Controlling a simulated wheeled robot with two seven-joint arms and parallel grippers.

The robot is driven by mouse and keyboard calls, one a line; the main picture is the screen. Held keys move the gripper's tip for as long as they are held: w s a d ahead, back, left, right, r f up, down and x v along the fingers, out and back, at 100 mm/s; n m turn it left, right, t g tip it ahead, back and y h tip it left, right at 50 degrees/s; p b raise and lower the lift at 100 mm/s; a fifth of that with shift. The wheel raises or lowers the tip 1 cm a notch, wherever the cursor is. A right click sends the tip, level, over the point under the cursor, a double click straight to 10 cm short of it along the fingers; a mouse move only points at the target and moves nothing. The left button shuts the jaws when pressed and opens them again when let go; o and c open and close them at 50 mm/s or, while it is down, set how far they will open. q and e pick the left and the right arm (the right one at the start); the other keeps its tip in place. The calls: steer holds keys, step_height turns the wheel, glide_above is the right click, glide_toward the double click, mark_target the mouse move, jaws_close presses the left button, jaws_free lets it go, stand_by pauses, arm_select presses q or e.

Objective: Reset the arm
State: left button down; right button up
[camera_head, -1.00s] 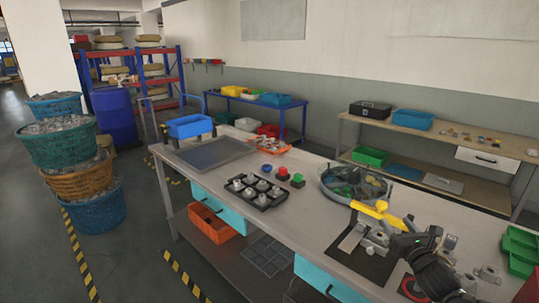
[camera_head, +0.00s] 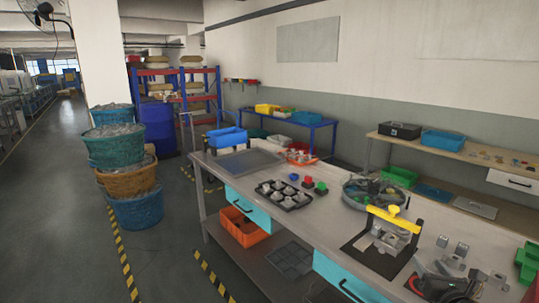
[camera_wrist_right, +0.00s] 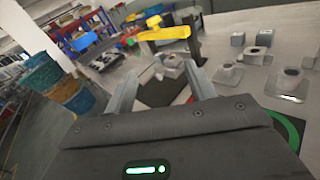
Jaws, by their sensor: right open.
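My right gripper (camera_head: 440,287) is at the bottom right of the head view, low in the frame at the near side of the workbench (camera_head: 330,225). In the right wrist view the two fingers of this gripper (camera_wrist_right: 163,82) stand apart with nothing held between them. Beyond them is the yellow-topped clamp fixture (camera_wrist_right: 165,34) on a dark plate. The fixture (camera_head: 395,222) also shows in the head view, apart from the gripper. My left gripper is not in view.
Grey metal parts (camera_head: 452,252) stand on the bench near my right gripper. A green bin (camera_head: 528,263) is at the right edge. A round bowl (camera_head: 368,192), a black tray of parts (camera_head: 283,194) and a blue bin (camera_head: 227,138) stand farther along. Floor at the left has free room.

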steer(key=s+a+f+m+g+y, duration=0.2)
steer(key=s+a+f+m+g, duration=0.5)
steer(key=s+a+f+m, duration=0.8)
steer(key=s+a+f+m+g+y, duration=0.1)
steer(key=s+a+f+m+g, duration=0.15)
steer(key=s+a+m, duration=0.45)
steer(key=s+a+f+m+g, duration=0.2)
steer(key=s+m+g, duration=0.2)
steer(key=s+m, duration=0.6)
step_height(320, 180, down, 25)
steer(key=n+g, duration=0.2)
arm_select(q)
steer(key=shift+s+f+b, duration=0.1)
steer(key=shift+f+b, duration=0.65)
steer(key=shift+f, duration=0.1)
arm_select(e)
steer(key=s+d+f, duration=0.2)
steer(key=s+f, duration=1.6)
steer(key=shift+d+g, duration=0.35)
steer(key=shift+d, duration=0.05)
